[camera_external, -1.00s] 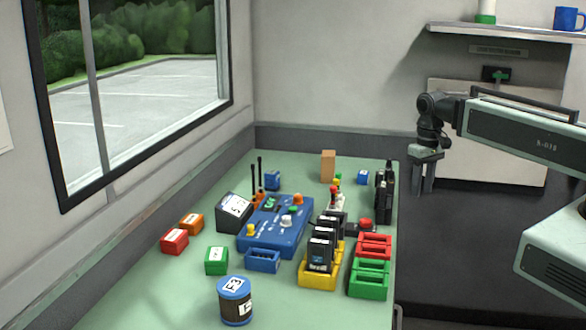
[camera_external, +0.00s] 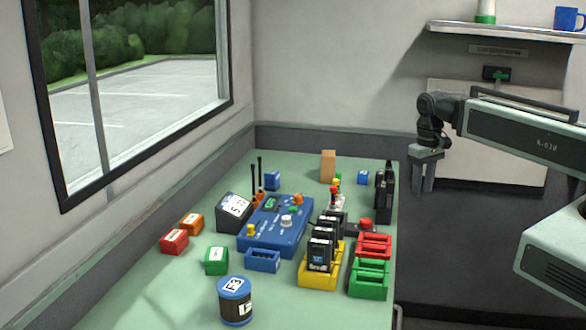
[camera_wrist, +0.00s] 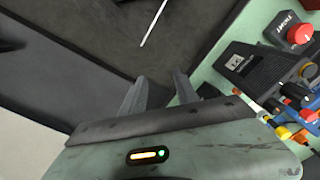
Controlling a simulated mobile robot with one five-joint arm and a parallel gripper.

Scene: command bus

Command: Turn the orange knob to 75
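The orange knob (camera_external: 297,199) sits at the far right corner of the blue control box (camera_external: 276,236) on the green table. The box also carries a white knob (camera_external: 287,221), a yellow knob (camera_external: 250,230) and a small display (camera_external: 271,203) too small to read. The orange knob's setting cannot be read. My gripper (camera_external: 423,188) hangs in the air right of the table, fingers down, well away from the knob. In the wrist view my gripper (camera_wrist: 158,88) has its fingers apart with nothing between them.
Yellow (camera_external: 319,284), red (camera_external: 374,244) and green (camera_external: 368,283) racks stand right of the box. Black radios (camera_external: 384,194) stand at the table's right edge. A dark box with a white face (camera_external: 235,211) and two upright antennas (camera_external: 257,175) stand left.

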